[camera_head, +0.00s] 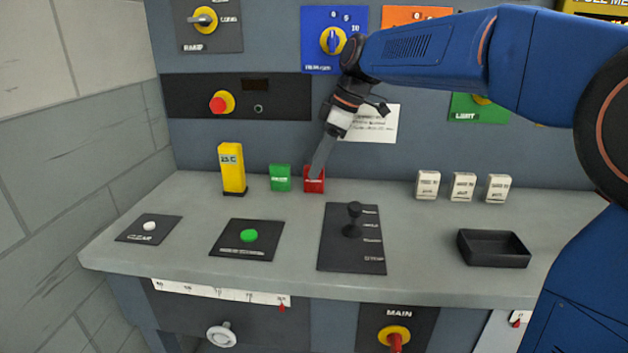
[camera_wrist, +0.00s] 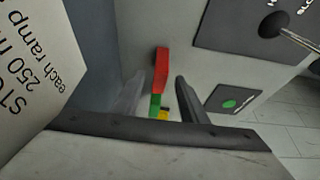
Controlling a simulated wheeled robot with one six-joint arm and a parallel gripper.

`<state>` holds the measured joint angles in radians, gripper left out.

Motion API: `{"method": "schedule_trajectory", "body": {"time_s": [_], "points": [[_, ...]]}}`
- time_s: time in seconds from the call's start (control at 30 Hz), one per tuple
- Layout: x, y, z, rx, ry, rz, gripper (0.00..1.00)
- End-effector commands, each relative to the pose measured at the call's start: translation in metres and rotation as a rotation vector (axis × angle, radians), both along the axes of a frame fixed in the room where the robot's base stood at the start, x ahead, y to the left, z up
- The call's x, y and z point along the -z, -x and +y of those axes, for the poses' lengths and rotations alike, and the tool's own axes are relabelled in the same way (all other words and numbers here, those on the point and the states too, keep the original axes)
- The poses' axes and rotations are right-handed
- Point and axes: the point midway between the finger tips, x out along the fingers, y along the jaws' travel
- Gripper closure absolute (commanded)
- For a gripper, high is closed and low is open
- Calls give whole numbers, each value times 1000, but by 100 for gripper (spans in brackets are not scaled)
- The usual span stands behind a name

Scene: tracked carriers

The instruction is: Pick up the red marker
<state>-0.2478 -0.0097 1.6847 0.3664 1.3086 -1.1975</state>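The red marker (camera_head: 314,184) is a small upright red block with a pale label, standing near the back of the grey bench. My gripper (camera_head: 318,170) reaches down from above, its fingers at the marker's top and hiding part of it. In the wrist view the red marker (camera_wrist: 161,68) shows between the two spread fingers (camera_wrist: 161,77), with a gap on each side. I cannot tell how deep it sits between them. The gripper is open and holds nothing.
A green block (camera_head: 280,178) stands close left of the marker, then a taller yellow block (camera_head: 232,168). Three white blocks (camera_head: 463,187) stand to the right. A lever plate (camera_head: 352,253) lies in front, a black tray (camera_head: 494,263) at right. The panel wall is close behind.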

Motion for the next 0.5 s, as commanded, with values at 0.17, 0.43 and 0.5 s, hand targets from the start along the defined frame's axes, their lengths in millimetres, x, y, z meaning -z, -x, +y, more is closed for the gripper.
{"method": "schedule_trajectory", "body": {"time_s": [0.17, 0.43, 0.5], "points": [[21, -2, 10, -2, 1, 3, 61], [24, -3, 11, 0, 0, 1, 63], [23, -3, 11, 0, 0, 1, 80]]}}
